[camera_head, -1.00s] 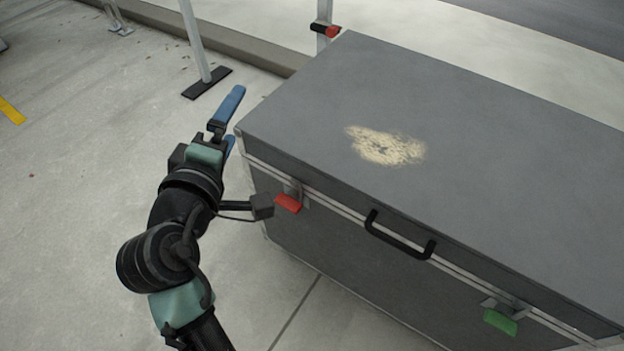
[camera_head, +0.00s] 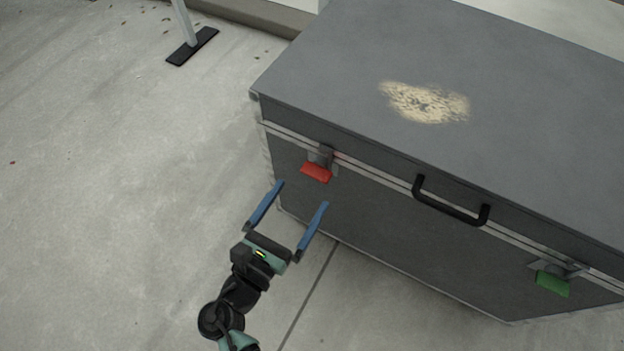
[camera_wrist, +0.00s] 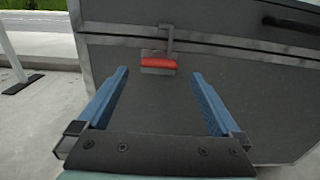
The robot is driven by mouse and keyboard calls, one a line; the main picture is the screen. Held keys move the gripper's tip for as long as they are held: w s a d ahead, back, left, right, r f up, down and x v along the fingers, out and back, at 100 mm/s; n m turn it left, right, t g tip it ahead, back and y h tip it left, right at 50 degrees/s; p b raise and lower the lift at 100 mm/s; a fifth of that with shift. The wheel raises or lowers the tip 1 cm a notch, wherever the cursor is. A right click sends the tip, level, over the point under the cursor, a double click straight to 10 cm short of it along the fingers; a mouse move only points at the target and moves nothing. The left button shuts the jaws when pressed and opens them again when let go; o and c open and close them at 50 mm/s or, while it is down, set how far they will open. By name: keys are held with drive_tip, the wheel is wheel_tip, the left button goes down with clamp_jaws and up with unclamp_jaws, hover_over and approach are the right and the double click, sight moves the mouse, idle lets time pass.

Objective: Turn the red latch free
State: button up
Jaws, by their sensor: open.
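The red latch (camera_head: 316,172) hangs on the front face of a grey case (camera_head: 360,215), at the seam below the lid, near the left corner. In the wrist view the red latch (camera_wrist: 158,63) shows beyond the fingers, between their tips and a little above them. My gripper (camera_head: 304,194) is open and empty, its two blue fingers apart and pointing toward the case. In the wrist view my gripper (camera_wrist: 159,74) frames the latch without visibly touching it. Nothing hides the red tab.
A black handle (camera_head: 450,205) and a green latch (camera_head: 552,283) are on the same front face, to the right. A pole on a black foot (camera_head: 192,46) stands behind, left of the case. The concrete floor to the left is clear.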

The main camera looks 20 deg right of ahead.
sight(313, 177)
drive_tip(key=b+x, duration=0.1)
drive_tip(key=x, duration=0.5)
drive_tip(key=shift+b, duration=0.35)
drive_tip(key=c, duration=1.3)
